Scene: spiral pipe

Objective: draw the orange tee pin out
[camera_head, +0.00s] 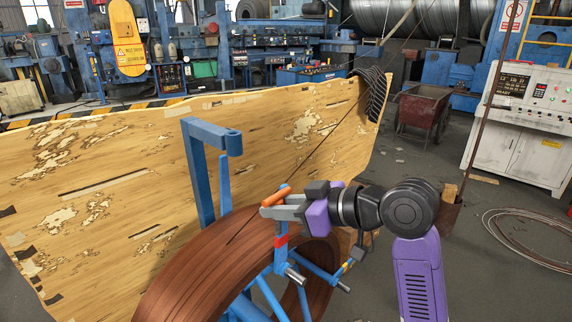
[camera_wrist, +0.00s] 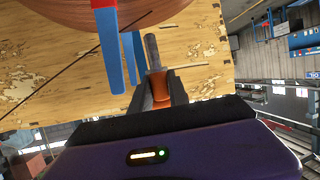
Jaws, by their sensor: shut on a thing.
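The orange tee pin (camera_head: 275,195) shows in the head view as a short orange bar at the tip of my gripper (camera_head: 284,210), above the coil's top right. In the wrist view its orange part (camera_wrist: 161,88) sits between the two dark fingers of my gripper (camera_wrist: 159,92), which are closed on it. A grey round rod (camera_wrist: 152,50) runs on beyond the fingers. Just below my gripper in the head view is a blue post with a red band (camera_head: 281,241).
The brown wound coil (camera_head: 215,268) on its blue frame lies below my gripper. A tall blue hooked post (camera_head: 197,170) stands to the left, before a wooden panel (camera_head: 100,190). A thin dark strand crosses behind my gripper.

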